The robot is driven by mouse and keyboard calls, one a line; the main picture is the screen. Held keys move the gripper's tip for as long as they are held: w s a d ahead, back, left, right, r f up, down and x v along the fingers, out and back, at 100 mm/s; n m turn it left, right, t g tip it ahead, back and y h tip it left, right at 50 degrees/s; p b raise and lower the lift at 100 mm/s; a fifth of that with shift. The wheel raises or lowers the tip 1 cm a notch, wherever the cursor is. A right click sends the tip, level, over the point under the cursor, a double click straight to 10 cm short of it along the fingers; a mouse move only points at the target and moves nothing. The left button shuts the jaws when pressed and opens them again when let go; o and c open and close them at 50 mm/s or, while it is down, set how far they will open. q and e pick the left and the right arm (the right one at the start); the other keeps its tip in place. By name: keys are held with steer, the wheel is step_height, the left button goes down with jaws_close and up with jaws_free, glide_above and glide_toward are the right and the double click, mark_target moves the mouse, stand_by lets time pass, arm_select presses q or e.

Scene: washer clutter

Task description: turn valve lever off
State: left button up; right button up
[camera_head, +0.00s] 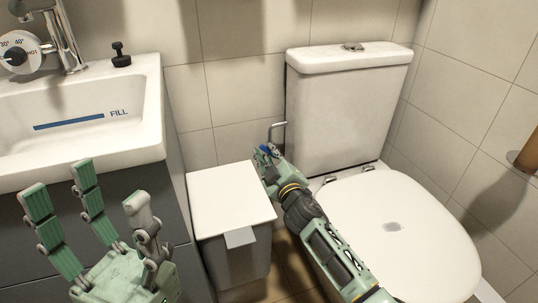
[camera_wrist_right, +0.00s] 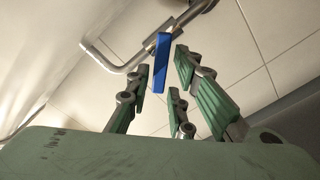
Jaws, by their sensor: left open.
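The blue valve lever (camera_head: 267,149) is on the wall pipe behind the white-lidded bin, left of the toilet tank. In the right wrist view the blue lever (camera_wrist_right: 161,62) stands upright in the picture, on a metal pipe (camera_wrist_right: 118,66). My right gripper (camera_head: 262,166) is at the lever and partly covers it in the head view. In the wrist view its fingers (camera_wrist_right: 163,62) are apart on both sides of the lever, with a gap on the right; contact on the left is unclear. My left gripper (camera_head: 92,192) is open and empty before the sink.
The bin (camera_head: 225,195) stands between the sink cabinet (camera_head: 172,195) and the toilet (camera_head: 405,225). The sink (camera_head: 145,110) with its tap (camera_head: 68,40) is at the left. The toilet tank (camera_head: 345,110) rises close to the right of the valve. A tiled wall closes the back.

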steer(key=shift+o, duration=0.8)
steer(key=shift+s, duration=0.1)
steer(key=v, duration=1.2)
steer(key=shift+c, duration=0.3)
